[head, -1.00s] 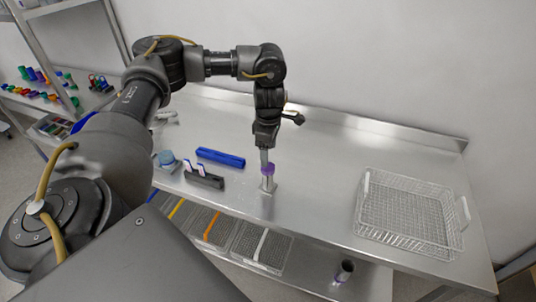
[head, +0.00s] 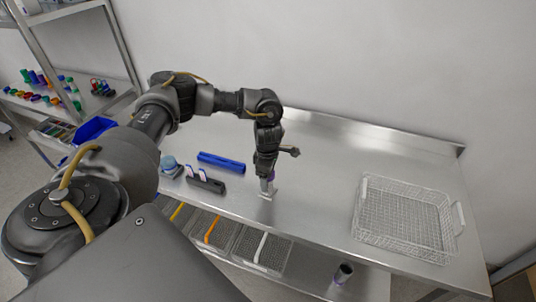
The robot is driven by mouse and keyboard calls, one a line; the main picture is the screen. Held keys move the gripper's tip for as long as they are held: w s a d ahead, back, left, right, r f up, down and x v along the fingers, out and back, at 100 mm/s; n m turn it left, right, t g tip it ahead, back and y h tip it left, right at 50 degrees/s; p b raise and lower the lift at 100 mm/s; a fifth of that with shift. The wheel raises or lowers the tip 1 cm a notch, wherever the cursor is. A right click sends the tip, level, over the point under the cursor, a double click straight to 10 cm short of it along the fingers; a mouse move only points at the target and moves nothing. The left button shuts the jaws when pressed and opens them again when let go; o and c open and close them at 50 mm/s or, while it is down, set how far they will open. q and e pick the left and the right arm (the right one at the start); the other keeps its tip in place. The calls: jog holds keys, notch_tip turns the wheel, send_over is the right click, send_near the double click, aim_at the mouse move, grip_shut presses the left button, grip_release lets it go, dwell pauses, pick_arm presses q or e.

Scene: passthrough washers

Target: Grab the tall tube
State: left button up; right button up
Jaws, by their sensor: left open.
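The tall tube (head: 267,188) stands upright on the steel table, near its front edge. It has a pale body, and a bit of its purple top shows beside the finger. My left gripper (head: 266,177) points down right over the tube, with its fingers around or in front of the tube's upper part. Its jaws are open; whether they touch the tube I cannot tell. My right gripper is not in view.
A black rack (head: 205,181) with small white-and-purple items and a blue bar (head: 221,162) lie left of the tube. A blue-topped jar (head: 169,164) stands further left. A wire basket (head: 406,218) is at the right. The table between tube and basket is clear.

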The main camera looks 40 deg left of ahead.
pick_arm(q)
jog(key=c, duration=1)
grip_shut()
jog(key=shift+r, duration=0.45)
jog(key=r, duration=0.1)
jog(key=s+r+b, duration=0.1)
jog(key=r+b, duration=0.1)
jog(key=r, duration=0.1)
jog(key=shift+s+d, duration=0.25)
jog(key=shift+d, duration=0.05)
jog(key=s+d+r+b, duration=0.1)
jog(key=s+d+r, duration=0.3)
jog(key=s+r, duration=0.4)
jog(key=s, duration=0.3)
jog(key=shift+s, duration=0.4)
